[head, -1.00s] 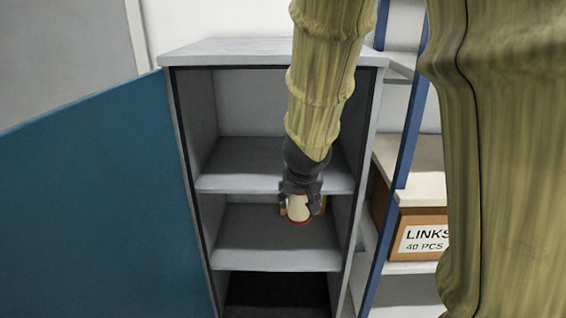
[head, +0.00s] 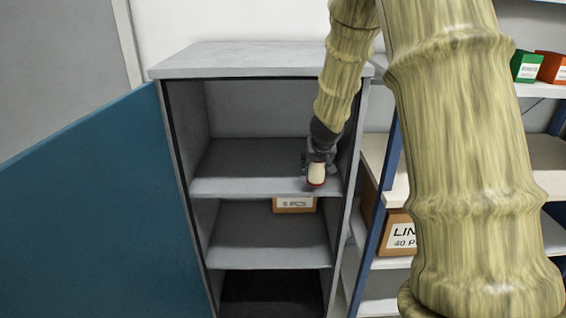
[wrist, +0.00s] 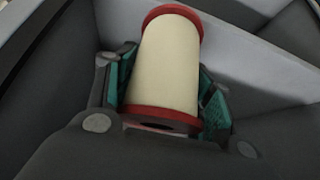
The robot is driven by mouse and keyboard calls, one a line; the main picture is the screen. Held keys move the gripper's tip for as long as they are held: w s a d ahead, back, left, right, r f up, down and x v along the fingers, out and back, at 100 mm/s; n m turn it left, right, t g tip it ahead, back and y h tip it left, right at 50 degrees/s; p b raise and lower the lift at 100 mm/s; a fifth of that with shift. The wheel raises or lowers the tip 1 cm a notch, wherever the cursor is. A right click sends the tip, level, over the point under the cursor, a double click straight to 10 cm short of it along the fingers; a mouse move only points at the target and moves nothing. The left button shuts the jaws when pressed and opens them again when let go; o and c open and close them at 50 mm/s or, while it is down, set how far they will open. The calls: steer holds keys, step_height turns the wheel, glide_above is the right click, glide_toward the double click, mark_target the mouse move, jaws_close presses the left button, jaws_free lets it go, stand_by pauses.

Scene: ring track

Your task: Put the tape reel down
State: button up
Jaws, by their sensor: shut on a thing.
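The tape reel (head: 316,174) is a cream cylinder with red end flanges. My gripper (head: 318,165) is shut on it, in front of the right part of the open grey cabinet, near the front edge of its upper shelf (head: 240,187). In the wrist view the reel (wrist: 167,65) sits between the green-padded fingers of my gripper (wrist: 165,100), which press on its sides near one flange. I cannot tell whether the reel touches the shelf.
A brown box (head: 294,205) labelled PCS stands on the cabinet's lower shelf. The blue cabinet door (head: 90,215) is swung open to the left. A shelf rack at right holds a LINKS box (head: 398,238) and green and orange bins (head: 526,67). The upper shelf looks bare.

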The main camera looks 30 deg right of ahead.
steer(key=w+p, duration=0.1)
steer(key=w, duration=0.3)
steer(key=w+a+p, duration=0.1)
steer(key=w+p, duration=0.1)
steer(key=w, duration=0.2)
steer(key=w+f+p, duration=0.1)
steer(key=w+p, duration=0.1)
steer(key=w, duration=0.2)
steer(key=shift+w+a, duration=0.4)
steer(key=shift+f, duration=1.85)
steer(key=shift+f+b, duration=0.1)
steer(key=shift+b, duration=0.3)
steer(key=o, duration=1.1)
steer(key=shift+s+a+r, duration=0.15)
steer(key=shift+r, duration=0.45)
steer(key=v, duration=1.1)
